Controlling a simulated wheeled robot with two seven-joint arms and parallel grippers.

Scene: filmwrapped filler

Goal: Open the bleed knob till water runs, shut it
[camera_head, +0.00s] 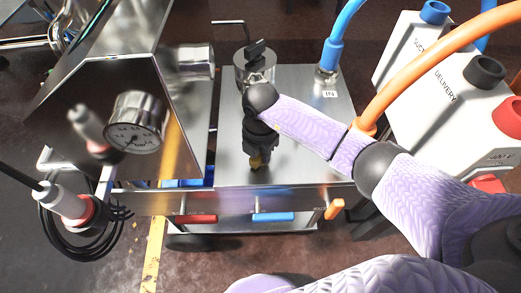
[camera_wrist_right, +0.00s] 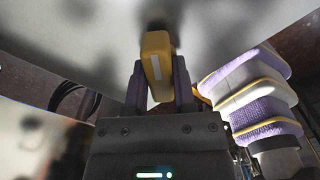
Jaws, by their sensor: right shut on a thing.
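My right arm reaches in from the right in the head view, over the metal top of the filler. My right gripper (camera_head: 258,158) points down near the front part of that top. In the right wrist view its two purple fingers are shut on a small yellow piece (camera_wrist_right: 155,57) with a pale stripe, which looks like the bleed knob. I see no running water in either view. My left gripper is not in view.
A round pressure gauge (camera_head: 135,122) sits on the metal housing at left. Behind my gripper stands a metal cylinder (camera_head: 254,65) with a black handle. A blue hose (camera_head: 343,28) and orange hose (camera_head: 415,72) rise near white DELIVERY boxes (camera_head: 425,70). Red and blue handles (camera_head: 272,217) line the front.

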